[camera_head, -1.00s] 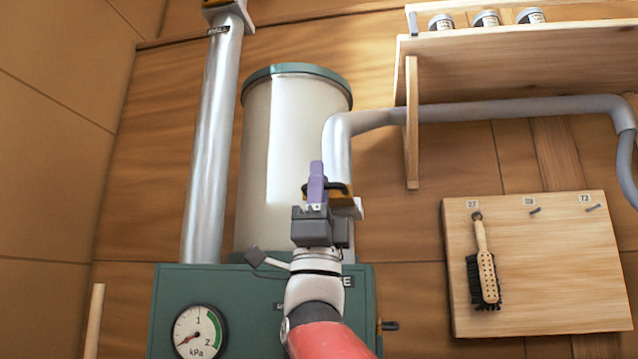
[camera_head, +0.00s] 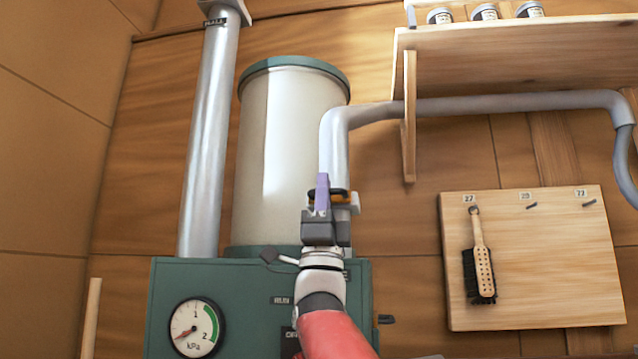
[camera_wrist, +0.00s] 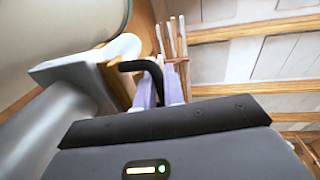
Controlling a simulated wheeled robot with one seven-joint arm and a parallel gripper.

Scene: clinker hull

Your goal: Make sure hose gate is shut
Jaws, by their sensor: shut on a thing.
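The hose gate (camera_head: 355,203) is a grey fitting at the lower end of the grey hose pipe, mostly hidden behind my gripper in the head view. Its grey body (camera_wrist: 72,82) shows at the left in the wrist view. A bent black handle (camera_wrist: 138,66) comes out beside it. My gripper (camera_head: 322,182) is at the gate, in front of the pipe. Its purple fingers (camera_wrist: 160,92) are shut on the black handle. How far the gate's slide is in cannot be made out.
A green machine (camera_head: 240,300) with a kPa gauge (camera_head: 194,328) stands below, with a cream drum (camera_head: 290,155) on top. A metal pipe (camera_head: 207,140) rises at the left. A shelf (camera_head: 500,65) and a board with a brush (camera_head: 480,265) are at the right.

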